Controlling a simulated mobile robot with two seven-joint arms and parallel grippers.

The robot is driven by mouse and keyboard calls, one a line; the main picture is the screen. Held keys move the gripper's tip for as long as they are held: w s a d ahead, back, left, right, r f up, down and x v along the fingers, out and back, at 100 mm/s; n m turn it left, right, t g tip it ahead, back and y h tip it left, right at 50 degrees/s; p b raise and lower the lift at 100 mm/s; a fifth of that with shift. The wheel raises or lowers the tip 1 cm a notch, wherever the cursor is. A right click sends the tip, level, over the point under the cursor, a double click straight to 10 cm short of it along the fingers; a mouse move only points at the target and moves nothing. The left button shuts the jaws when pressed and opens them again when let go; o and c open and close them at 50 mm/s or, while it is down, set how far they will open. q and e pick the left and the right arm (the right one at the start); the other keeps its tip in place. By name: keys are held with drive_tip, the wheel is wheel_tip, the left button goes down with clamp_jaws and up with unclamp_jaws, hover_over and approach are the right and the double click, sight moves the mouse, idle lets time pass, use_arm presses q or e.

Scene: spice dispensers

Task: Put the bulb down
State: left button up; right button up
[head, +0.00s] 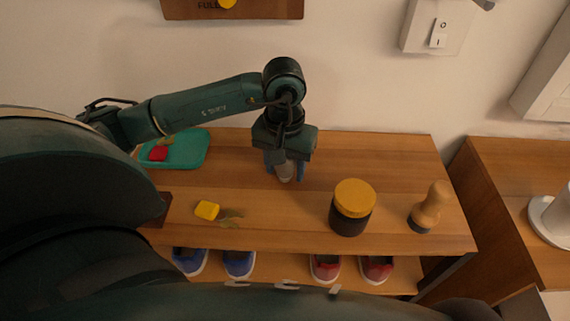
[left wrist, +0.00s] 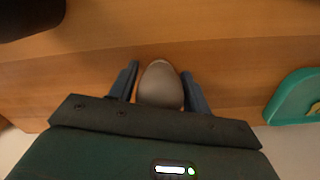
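The bulb (head: 286,172) is pale grey and rounded, low over the back middle of the wooden shelf top. My left gripper (head: 285,174) points down with a blue finger on each side of it. In the left wrist view the bulb (left wrist: 160,86) sits between the two fingertips (left wrist: 160,82), which look closed on its sides. Its upper part is hidden by the gripper. I cannot tell whether its lower end touches the wood. My right gripper is not in view.
A teal tray (head: 190,150) with small red and yellow items is at the back left. A yellow piece (head: 207,210) lies front left. A yellow-lidded dark jar (head: 350,210) and a wooden pepper mill (head: 430,207) stand right. Shoes sit below. Wood around the bulb is clear.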

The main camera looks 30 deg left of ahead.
use_arm(q)
drive_tip(key=shift+o, duration=1.1)
drive_tip(key=shift+r, duration=0.1)
